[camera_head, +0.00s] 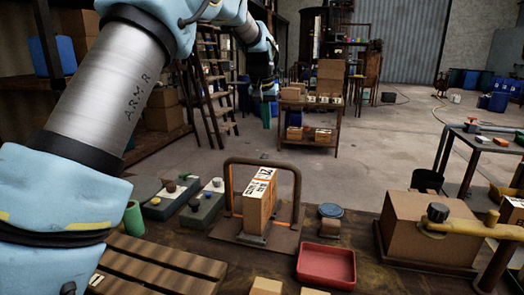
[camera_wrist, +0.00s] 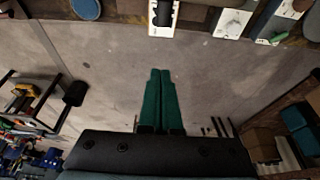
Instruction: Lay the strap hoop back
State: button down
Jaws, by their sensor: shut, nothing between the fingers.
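The strap hoop (camera_head: 297,192) is a dark brown square arch in the head view, standing upright on a flat base plate (camera_head: 277,243). A cardboard box (camera_head: 256,214) with white labels and an orange stripe stands on the plate within the span of the hoop. My gripper (camera_head: 266,118) is high up and beyond the hoop, well apart from it. In the wrist view its green fingers (camera_wrist: 161,72) are together with nothing between them, over bare floor. I cannot make out the hoop in the wrist view.
Grey control boxes (camera_head: 204,207) stand left. A slatted wooden rack (camera_head: 155,268) lies front left. Open floor lies beyond the bench.

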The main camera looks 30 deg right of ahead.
jog(key=p+x, duration=0.2)
jog(key=x, duration=0.7)
jog(key=shift+d+f+p, duration=0.1)
jog(key=shift+f+p, duration=0.2)
jog(key=shift+p, duration=0.1)
jog(key=shift+s+a+f+p, duration=0.15)
jog(key=shift+s+a+p, duration=0.5)
jog(key=shift+s+a, duration=0.75)
jog(key=shift+s+b, duration=0.1)
jog(key=shift+b, duration=0.25)
